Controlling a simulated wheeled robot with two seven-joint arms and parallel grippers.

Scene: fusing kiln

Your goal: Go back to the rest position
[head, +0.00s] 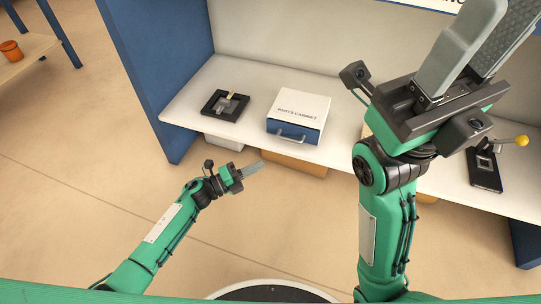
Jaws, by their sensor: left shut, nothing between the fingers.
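My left gripper (252,170) is shut and empty. It is in front of the white counter (185,105), over the floor in the picture and apart from the things on the counter. My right gripper (480,50) is raised close to the camera at the upper right. My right arm and gripper hide part of the counter.
On the counter are a black square frame (212,110) with a small tan piece, a white parts cabinet (303,104) with a blue drawer, and a black device (485,172) with a yellow knob (522,141). Bins (295,164) sit below. Blue panels (150,75) flank the counter. Open floor lies left.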

